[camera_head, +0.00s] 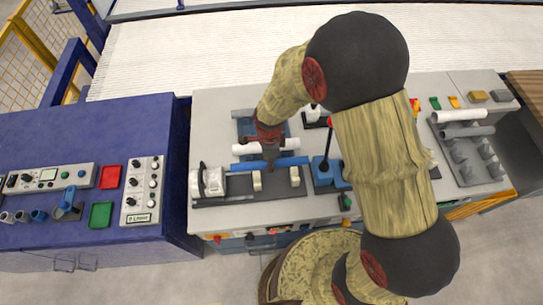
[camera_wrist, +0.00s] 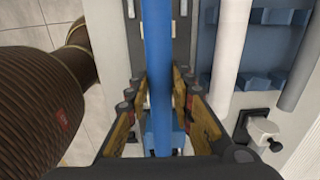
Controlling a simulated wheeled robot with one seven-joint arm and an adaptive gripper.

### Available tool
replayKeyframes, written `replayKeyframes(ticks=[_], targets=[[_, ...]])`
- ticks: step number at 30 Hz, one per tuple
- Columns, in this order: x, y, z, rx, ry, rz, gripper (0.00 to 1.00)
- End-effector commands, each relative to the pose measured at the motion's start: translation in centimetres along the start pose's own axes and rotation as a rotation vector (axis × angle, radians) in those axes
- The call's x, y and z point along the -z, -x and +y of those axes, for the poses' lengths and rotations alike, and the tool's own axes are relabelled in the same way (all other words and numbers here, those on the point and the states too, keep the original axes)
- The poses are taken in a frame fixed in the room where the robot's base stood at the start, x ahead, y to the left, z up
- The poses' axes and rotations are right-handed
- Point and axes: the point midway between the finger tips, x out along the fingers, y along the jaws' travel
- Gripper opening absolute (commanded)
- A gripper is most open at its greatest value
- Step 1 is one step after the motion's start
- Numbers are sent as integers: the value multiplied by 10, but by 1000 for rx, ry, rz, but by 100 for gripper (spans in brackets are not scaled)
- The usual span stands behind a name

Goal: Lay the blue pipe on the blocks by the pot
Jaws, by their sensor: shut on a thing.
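My gripper (camera_head: 270,158) is shut on the blue pipe (camera_head: 290,162), with a finger on each side of it. In the wrist view the blue pipe (camera_wrist: 158,50) runs lengthwise between the fingers (camera_wrist: 160,92). In the head view the pipe lies roughly level, left to right, just behind two cream blocks (camera_head: 257,182) (camera_head: 295,177) on a dark base. Its height over them is hard to tell. The white round pot-like part (camera_head: 209,182) stands at the left end of that base, near the pipe's left end. My fingers hide part of the pipe's middle.
A white pipe (camera_head: 284,144) lies behind the blue one, over a blue rack. A blue fixture (camera_head: 326,173) stands right of the blocks. A pegged tray with pipes (camera_head: 466,131) is at the right. A blue bench (camera_head: 60,140) stands at the left. My arm covers the middle-right.

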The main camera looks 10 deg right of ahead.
Motion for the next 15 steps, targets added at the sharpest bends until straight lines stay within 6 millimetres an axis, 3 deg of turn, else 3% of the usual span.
replayKeyframes(ticks=[8,15], targets=[[0,-15,0,-2,-4,1,0],[0,-40,0,-1,-4,0,0]])
